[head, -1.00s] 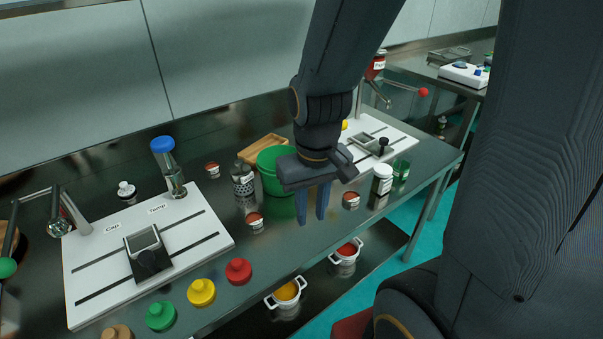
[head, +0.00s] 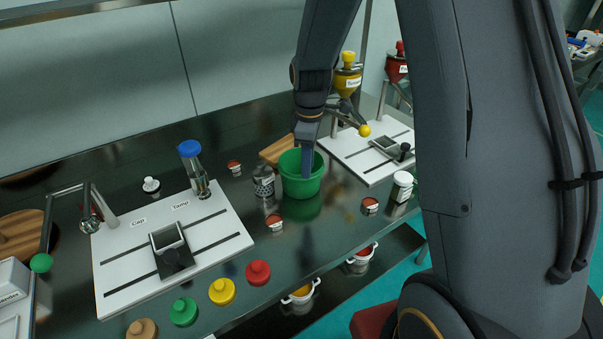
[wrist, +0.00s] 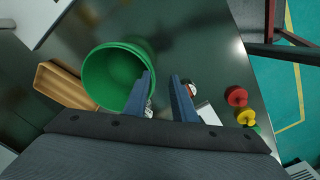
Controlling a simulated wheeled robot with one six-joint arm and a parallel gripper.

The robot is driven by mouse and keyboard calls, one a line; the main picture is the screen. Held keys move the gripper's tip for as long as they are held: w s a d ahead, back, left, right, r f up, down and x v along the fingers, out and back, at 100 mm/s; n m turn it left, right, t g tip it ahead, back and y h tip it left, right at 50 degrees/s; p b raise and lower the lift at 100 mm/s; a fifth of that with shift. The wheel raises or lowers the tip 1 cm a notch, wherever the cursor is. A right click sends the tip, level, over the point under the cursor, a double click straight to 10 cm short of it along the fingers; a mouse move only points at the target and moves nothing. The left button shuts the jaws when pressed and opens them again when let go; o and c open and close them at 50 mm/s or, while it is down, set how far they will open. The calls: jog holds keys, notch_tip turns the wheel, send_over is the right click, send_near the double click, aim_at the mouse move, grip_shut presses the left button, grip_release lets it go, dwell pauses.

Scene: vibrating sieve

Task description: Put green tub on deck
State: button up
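The green tub (head: 300,187) stands upright and open-topped on the dark metal bench, in the middle of the head view. It also shows in the wrist view (wrist: 100,85), left of centre, and its inside looks empty. My gripper (head: 306,176) points down at the tub's rim. In the wrist view my gripper (wrist: 163,76) is open, with a gap between its fingers. The left finger overlaps the tub's right rim and the right finger is outside it. I cannot tell whether either touches the wall. Nothing is clearly marked as the deck.
A shaker (head: 264,181) stands close left of the tub, and a wooden tray (head: 275,149) lies behind it. White boards lie left (head: 125,270) and right (head: 340,155). A white-lidded jar (head: 402,187) and small red-topped jars stand nearby. Coloured knobs line the front edge.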

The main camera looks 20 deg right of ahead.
aim_at(304, 198)
jog(key=shift+w+f+n+t+p, duration=0.15)
jog(key=shift+w+f+n+p, duration=0.45)
jog(key=shift+f, duration=1.55)
jog(key=shift+w+f+n+t+p, duration=0.1)
jog(key=shift+w+f+n+p, duration=0.5)
jog(key=shift+f, duration=1.5)
jog(key=shift+w+f+n+t+p, duration=0.2)
jog(key=shift+f+n+p, duration=0.75)
jog(key=shift+f, duration=1.2)
grip_shut()
